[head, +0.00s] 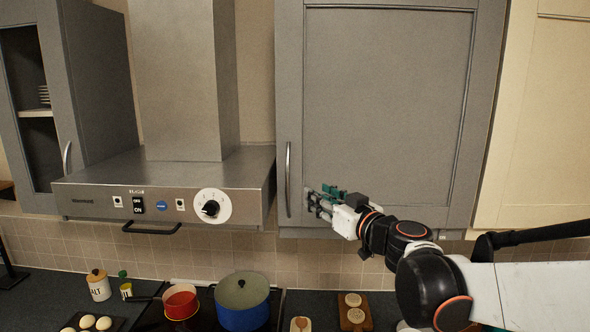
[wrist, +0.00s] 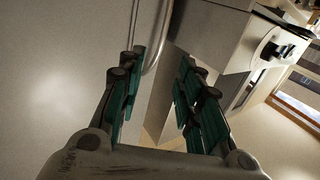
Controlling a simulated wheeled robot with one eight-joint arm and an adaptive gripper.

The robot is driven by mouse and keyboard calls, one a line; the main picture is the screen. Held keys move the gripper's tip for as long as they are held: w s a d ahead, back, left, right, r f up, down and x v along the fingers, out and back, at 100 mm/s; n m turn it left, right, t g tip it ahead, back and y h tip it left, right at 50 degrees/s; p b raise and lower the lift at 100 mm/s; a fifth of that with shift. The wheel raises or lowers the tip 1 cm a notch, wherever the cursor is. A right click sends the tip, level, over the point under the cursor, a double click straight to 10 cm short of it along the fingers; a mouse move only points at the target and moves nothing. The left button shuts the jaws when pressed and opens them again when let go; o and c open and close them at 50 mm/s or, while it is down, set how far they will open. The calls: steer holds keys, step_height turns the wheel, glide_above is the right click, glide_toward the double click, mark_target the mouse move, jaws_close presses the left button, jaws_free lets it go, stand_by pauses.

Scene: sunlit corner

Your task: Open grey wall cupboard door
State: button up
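The grey wall cupboard door (head: 390,85) is closed, with a slim vertical metal handle (head: 288,180) near its left edge. My gripper (head: 318,198) is in front of the lower left part of the door, just right of the handle's lower end. In the wrist view my gripper (wrist: 158,72) is open, with its green-padded fingers apart. The handle (wrist: 160,35) shows there beyond the fingertips, its curved lower end close to the left finger. I cannot tell whether they touch. Nothing is held.
A steel range hood (head: 165,185) adjoins the cupboard on the left. Below are a blue pot (head: 242,312), a red pan (head: 181,304) and a salt jar (head: 99,287). A cream cupboard (head: 535,120) stands at the right. The space before the door is clear apart from my arm.

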mark_target(289, 179)
steer(key=p+x, duration=0.2)
steer(key=x, duration=1.1)
steer(key=shift+w+a, duration=0.2)
jaws_close()
